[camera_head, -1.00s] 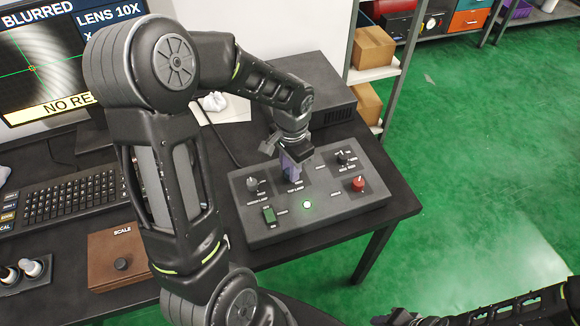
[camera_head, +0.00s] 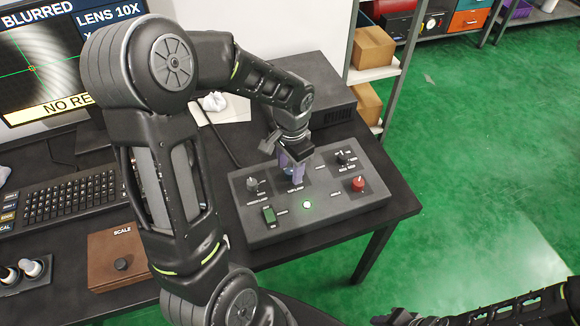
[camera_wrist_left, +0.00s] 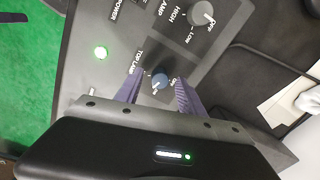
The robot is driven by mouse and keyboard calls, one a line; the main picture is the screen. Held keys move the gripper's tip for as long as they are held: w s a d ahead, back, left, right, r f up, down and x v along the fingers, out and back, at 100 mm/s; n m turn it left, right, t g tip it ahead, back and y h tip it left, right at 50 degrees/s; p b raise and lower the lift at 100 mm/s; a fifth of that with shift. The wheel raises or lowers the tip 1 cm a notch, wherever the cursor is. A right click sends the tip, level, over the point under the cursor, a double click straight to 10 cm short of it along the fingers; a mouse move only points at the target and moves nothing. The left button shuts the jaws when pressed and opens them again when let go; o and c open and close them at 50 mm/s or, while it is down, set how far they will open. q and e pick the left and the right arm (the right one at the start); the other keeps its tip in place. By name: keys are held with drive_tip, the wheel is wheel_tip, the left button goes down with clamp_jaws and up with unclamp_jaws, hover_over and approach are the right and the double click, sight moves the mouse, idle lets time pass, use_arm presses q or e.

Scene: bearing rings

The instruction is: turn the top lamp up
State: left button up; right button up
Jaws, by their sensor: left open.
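The top lamp knob (camera_wrist_left: 160,82) is small, round and blue-grey with a white pointer mark, beside the label TOP LAMP on the grey control box (camera_head: 335,215). In the head view the knob is mostly hidden by my gripper. My left gripper (camera_head: 291,178) reaches down over the box from behind. In the left wrist view its two purple fingers (camera_wrist_left: 160,88) are open, one on each side of the knob, with visible gaps; I cannot tell their exact height against it. No fingers of my right arm show.
A brown scale box (camera_head: 120,258) and keyboard (camera_head: 75,198) lie left.

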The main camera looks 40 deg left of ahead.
sight(291, 172)
use_arm(q)
wheel_tip(291, 172, up, 8)
drive_tip(key=shift+d+f, duration=0.15)
drive_tip(key=shift+f, duration=0.1)
